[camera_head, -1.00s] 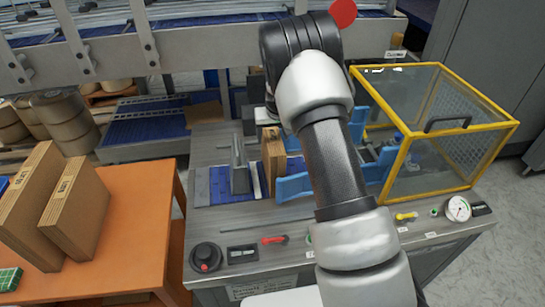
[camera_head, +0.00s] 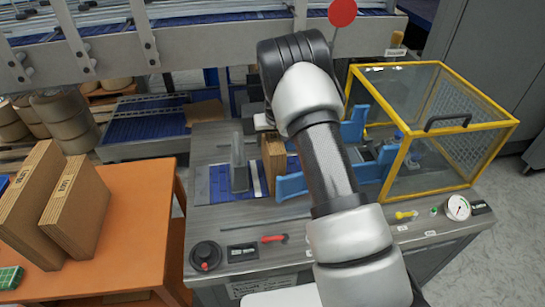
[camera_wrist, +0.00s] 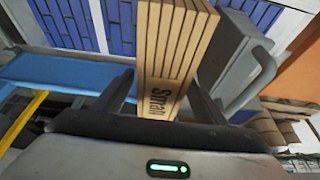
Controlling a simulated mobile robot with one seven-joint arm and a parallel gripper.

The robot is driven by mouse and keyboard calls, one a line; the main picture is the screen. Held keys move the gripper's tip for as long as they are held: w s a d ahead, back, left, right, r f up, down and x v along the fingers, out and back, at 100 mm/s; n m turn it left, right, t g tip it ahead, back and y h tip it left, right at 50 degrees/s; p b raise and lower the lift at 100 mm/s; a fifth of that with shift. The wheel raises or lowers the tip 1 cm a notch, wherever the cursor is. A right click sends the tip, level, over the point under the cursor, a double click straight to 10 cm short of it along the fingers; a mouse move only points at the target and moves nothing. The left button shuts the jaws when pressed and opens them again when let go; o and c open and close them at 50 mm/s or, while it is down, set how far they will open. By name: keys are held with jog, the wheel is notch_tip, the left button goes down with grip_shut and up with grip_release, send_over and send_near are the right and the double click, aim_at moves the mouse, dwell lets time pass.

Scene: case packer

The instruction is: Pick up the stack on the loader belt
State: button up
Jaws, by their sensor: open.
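The stack (camera_head: 273,158) of brown flat cardboard stands on edge on the blue loader belt (camera_head: 222,184), beside an upright grey plate (camera_head: 239,162). In the wrist view the stack (camera_wrist: 172,45) shows its layered edges and a face marked "Small". My gripper (camera_wrist: 160,95) is open, with one dark finger on each side of the stack's near end. I cannot tell whether the fingers touch it.
Blue guide arms (camera_head: 292,186) stand right of the stack, close to it. A yellow-framed clear guard (camera_head: 402,165) is further right. The grey bracket (camera_wrist: 243,58) is close by my right finger. An orange table (camera_head: 128,235) with two cardboard stacks (camera_head: 78,212) stands left.

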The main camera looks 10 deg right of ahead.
jog(key=shift+f, duration=0.15)
jog(key=shift+c, duration=0.2)
grip_shut()
dwell(0.4)
